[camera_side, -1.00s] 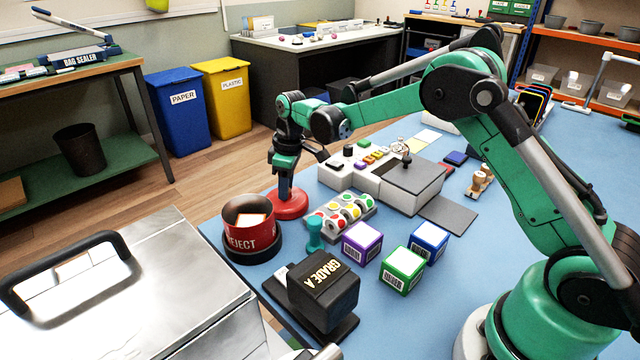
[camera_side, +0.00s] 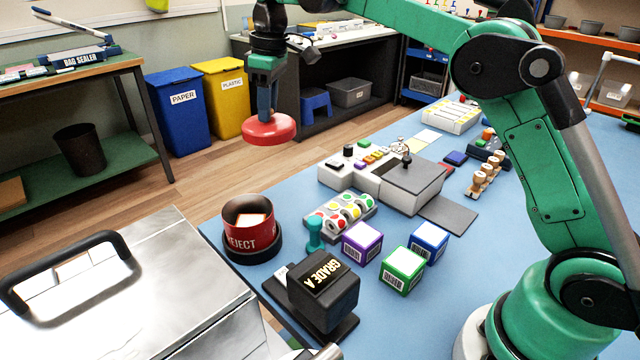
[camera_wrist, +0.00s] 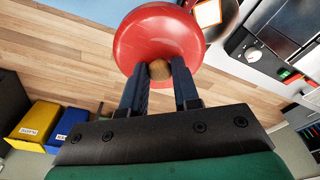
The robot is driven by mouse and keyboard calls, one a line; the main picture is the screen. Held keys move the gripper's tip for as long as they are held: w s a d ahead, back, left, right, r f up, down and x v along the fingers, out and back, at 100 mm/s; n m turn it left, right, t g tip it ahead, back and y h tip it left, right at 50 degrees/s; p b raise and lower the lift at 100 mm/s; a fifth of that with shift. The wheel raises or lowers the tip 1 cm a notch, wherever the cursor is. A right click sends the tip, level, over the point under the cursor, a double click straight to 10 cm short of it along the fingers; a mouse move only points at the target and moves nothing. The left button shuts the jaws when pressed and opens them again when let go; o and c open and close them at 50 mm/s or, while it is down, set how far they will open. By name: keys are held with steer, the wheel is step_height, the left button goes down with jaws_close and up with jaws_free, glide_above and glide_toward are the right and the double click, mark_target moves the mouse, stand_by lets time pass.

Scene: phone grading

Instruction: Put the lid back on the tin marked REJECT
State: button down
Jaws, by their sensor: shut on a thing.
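The red lid (camera_side: 269,130) is a round disc held up in the air, above and behind the tin in the side view. My gripper (camera_side: 268,112) is shut on the lid's knob. In the wrist view the lid (camera_wrist: 158,38) shows with its tan knob (camera_wrist: 160,70) between my two fingers (camera_wrist: 160,85). The red tin marked REJECT (camera_side: 250,232) stands open in a dark round base at the table's left edge. Something pale and orange-edged lies inside it. In the wrist view part of the tin's opening (camera_wrist: 225,15) shows past the lid.
A rack of coloured dot rolls (camera_side: 340,215) stands right of the tin. A teal-handled stamp (camera_side: 314,236) and the black GRADE A block (camera_side: 325,288) are in front. A metal case (camera_side: 130,290) fills the lower left. The air around the lid is clear.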

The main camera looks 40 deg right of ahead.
steer(key=s+a+f, duration=0.4)
steer(key=a, duration=0.4)
steer(key=shift+w+a+f, duration=0.1)
steer(key=shift+w+f, duration=0.05)
steer(key=shift+f, duration=1.45)
steer(key=shift+w+a+f, duration=0.1)
steer(key=shift+f, duration=1.5)
steer(key=shift+f, duration=0.2)
steer(key=shift+c, duration=0.5)
jaws_free()
step_height(320, 180, up, 7)
